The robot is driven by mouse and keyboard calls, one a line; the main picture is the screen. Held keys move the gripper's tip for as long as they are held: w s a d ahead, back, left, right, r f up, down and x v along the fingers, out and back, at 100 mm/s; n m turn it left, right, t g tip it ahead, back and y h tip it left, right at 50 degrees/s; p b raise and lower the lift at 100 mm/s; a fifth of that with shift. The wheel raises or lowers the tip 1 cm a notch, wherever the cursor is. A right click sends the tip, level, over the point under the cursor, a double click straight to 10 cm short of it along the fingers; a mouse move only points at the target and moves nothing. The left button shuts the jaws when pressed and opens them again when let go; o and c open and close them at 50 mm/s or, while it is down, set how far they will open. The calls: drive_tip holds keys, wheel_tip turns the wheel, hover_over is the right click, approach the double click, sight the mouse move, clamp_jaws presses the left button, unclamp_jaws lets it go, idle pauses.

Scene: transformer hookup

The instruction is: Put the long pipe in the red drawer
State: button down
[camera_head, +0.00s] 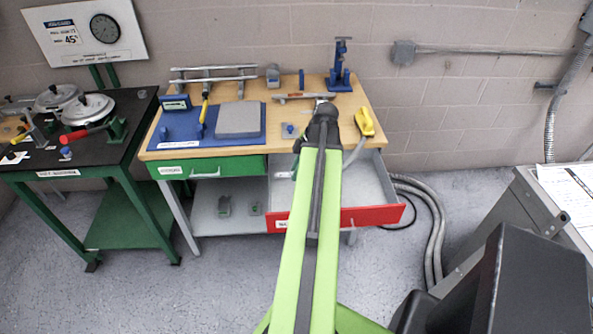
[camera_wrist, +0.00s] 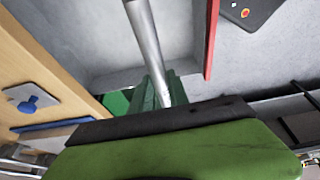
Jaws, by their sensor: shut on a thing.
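The red drawer (camera_head: 374,214) is pulled out under the right side of the wooden workbench, and its grey interior shows. Its red front also shows in the wrist view (camera_wrist: 211,38). In the wrist view a grey metal pipe (camera_wrist: 148,40) is held between the green fingers of my gripper (camera_wrist: 164,92), which is shut on it. The pipe points over the grey drawer interior. I cannot tell its height above the drawer floor. In the head view my green arm reaches across the drawer and hides my gripper.
The wooden bench top (camera_head: 345,99) holds a blue mat (camera_head: 180,135), a yellow-handled tool (camera_head: 366,122), a blue stand (camera_head: 341,75) and a rack with rods (camera_head: 213,79). A green drawer (camera_head: 212,167) is at left. Grey hoses (camera_head: 434,215) lie at the right.

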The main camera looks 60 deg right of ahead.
wheel_tip(320, 180, down, 16)
drive_tip(key=b, duration=1.4)
drive_tip(key=shift+r+b, duration=0.25)
drive_tip(key=shift+b, duration=0.1)
drive_tip(key=shift+r, duration=0.1)
drive_tip(key=c, duration=1.2)
unclamp_jaws()
drive_tip(key=p+v, duration=1.6)
drive_tip(key=v, duration=0.1)
drive_tip(key=shift+s+d+r+p, duration=0.1)
drive_tip(key=shift+r+p, duration=0.2)
drive_tip(key=shift+p, duration=0.05)
drive_tip(key=shift+f, duration=0.15)
